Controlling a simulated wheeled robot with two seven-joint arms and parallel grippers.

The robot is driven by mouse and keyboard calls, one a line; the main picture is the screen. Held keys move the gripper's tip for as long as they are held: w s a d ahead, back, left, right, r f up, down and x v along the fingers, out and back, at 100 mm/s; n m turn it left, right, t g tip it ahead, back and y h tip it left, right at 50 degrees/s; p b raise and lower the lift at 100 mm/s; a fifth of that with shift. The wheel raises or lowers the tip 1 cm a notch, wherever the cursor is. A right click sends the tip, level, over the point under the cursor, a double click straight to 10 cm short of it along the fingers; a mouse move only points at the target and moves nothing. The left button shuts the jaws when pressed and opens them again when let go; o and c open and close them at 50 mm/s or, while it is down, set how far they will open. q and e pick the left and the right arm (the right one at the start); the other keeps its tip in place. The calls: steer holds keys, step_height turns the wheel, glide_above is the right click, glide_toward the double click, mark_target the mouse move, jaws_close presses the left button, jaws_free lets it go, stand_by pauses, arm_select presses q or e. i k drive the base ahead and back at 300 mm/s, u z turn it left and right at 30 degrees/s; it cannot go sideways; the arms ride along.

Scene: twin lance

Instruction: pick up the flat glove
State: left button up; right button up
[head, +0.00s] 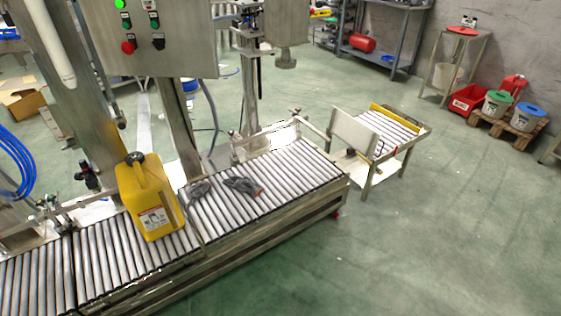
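Two dark grey glove-like items lie on the roller conveyor (290,172), just right of a yellow canister. The right one (243,186) looks spread out and low, with a reddish-brown end. The left one (199,188) looks more bunched and lies close to the canister. Both are small here, so I cannot be sure which is the flat glove. Neither of my grippers is in view.
The yellow canister (150,196) stands upright on the rollers. A steel control box (150,38) and posts rise behind the conveyor. A small roller table (385,135) stands to the right. The green floor in front and right is clear.

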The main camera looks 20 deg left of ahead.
mark_target(245, 184)
steer(key=u, duration=0.65)
steer(key=i, duration=1.9)
steer(key=u, duration=1.05)
